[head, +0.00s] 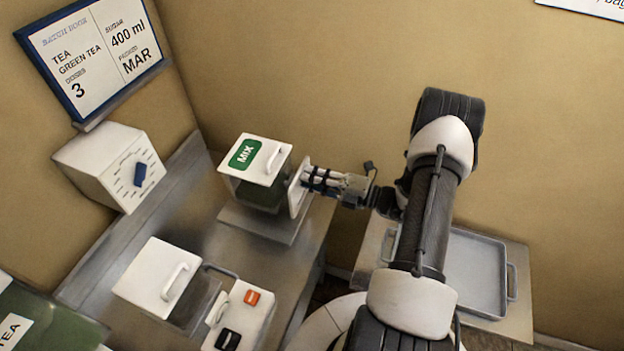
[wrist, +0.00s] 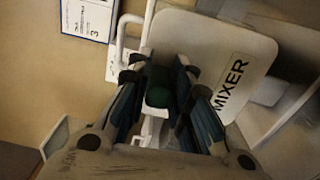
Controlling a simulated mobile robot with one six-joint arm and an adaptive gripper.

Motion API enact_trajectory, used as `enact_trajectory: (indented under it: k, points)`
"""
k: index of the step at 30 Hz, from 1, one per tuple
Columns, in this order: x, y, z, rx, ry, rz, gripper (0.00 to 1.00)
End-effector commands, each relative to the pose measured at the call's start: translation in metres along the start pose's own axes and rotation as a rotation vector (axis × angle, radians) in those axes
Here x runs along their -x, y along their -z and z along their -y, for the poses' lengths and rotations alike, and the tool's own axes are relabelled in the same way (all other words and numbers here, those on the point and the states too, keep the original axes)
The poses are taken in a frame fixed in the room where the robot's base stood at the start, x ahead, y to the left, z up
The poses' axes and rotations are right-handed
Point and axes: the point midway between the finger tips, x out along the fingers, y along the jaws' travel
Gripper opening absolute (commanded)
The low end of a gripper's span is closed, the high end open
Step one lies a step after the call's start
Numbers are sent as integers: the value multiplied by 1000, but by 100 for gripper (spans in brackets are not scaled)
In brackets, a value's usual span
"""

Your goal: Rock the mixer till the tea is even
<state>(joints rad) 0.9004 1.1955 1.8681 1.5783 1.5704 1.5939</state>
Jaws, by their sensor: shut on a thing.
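The mixer holds a clear bucket (head: 262,194) of dark green tea under a white lid with a green MIX label (head: 244,154). It stands on a grey base (head: 262,226) at the back of the bench. A white plate (head: 298,188) is on its right side; in the wrist view this plate (wrist: 212,52) reads MIXER. My gripper (head: 311,180) reaches in from the right at this plate. In the wrist view my gripper (wrist: 158,82) is shut on the mixer's handle, with a dark green grip (wrist: 158,88) between the fingers. I cannot tell how evenly the tea is mixed.
A white-lidded container (head: 158,278) and a white box with orange and black switches (head: 240,314) stand at the front. A white dial box (head: 112,165) is at left, below the batch board (head: 92,52). A grey tray (head: 474,272) lies at right.

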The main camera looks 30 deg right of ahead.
Motion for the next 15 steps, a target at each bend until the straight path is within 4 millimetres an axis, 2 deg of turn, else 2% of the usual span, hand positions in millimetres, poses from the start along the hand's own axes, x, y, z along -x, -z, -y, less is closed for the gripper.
enact_trajectory:
  k: [15]
  points:
    - [0, -4, 0, -56, 0, 1, 0]
